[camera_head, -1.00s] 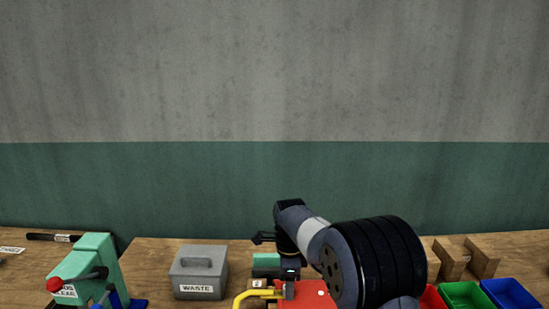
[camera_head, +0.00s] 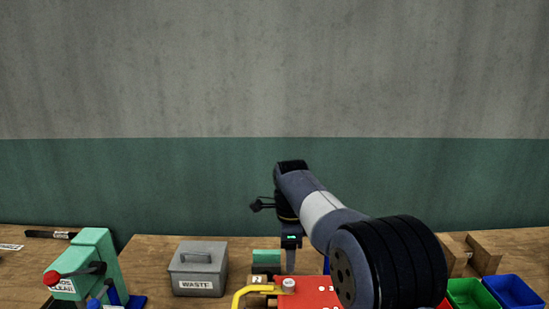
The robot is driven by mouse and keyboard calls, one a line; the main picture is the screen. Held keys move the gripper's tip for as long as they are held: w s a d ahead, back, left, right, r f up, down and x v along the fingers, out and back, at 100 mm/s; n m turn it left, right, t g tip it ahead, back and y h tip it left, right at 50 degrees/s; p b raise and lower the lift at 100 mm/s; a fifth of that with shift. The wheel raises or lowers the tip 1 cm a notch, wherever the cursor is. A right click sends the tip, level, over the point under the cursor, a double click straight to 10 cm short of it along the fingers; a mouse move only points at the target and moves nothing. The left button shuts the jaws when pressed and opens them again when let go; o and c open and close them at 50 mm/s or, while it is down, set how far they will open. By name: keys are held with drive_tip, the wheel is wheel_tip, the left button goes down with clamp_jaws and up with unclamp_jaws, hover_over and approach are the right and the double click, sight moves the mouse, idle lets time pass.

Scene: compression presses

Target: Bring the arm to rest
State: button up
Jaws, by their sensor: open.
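My arm reaches in from the lower right, with its forearm sloping up to the wrist near the middle of the picture. My gripper (camera_head: 290,264) hangs down from the wrist, pointing at the bench. It is open, and I see nothing held in it. Its tip is just behind the red machine (camera_head: 312,290) and beside a small green block (camera_head: 266,257). I cannot tell how high it is above the bench.
A teal press (camera_head: 96,262) with a red knob stands at left. A grey WASTE box (camera_head: 199,267) is left of my gripper. A yellow bent handle (camera_head: 242,293) is in front. Green (camera_head: 466,291) and blue (camera_head: 514,290) bins and wooden blocks (camera_head: 484,258) are at right.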

sight(289, 283)
wheel_tip(289, 283, down, 8)
drive_tip(key=shift+f+p, duration=0.2)
drive_tip(key=shift+p, duration=0.5)
wheel_tip(289, 283, up, 7)
drive_tip(key=p, duration=0.3)
drive_tip(key=shift+r+p, duration=0.35)
drive_tip(key=shift+r, duration=0.2)
drive_tip(key=shift+s+d, duration=0.1)
